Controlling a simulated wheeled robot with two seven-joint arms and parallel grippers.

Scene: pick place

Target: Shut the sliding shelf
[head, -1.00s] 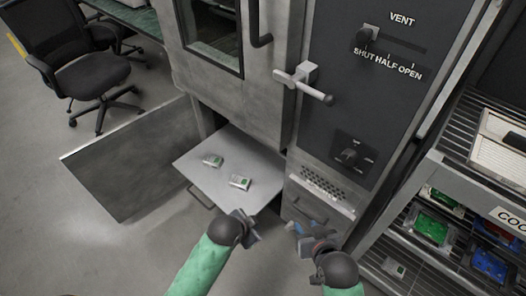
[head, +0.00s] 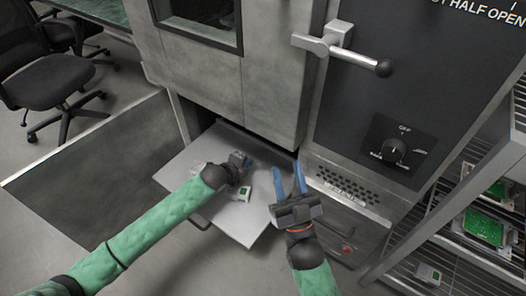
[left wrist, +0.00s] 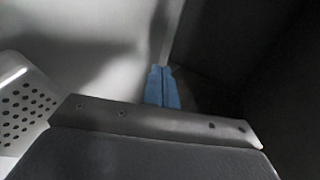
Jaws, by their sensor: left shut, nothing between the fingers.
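The sliding shelf (head: 235,222) is a light grey plate that sticks out of the low opening in the grey cabinet (head: 200,75). Its handle (head: 198,221) shows at the front left edge. A small white and green pack (head: 243,193) lies on it; another is mostly hidden by my left arm. My left gripper (head: 244,160) is over the shelf near the opening, its blue fingers (left wrist: 162,88) shut and empty. I cannot tell whether it touches the shelf. My right gripper (head: 290,180) is open and empty, at the shelf's right side in front of the cabinet.
A low grey door panel (head: 95,170) stands open left of the shelf. A lever handle (head: 345,48) juts from the cabinet above. A wire rack (head: 480,235) with green boards stands at the right. Office chairs (head: 45,80) stand at the back left.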

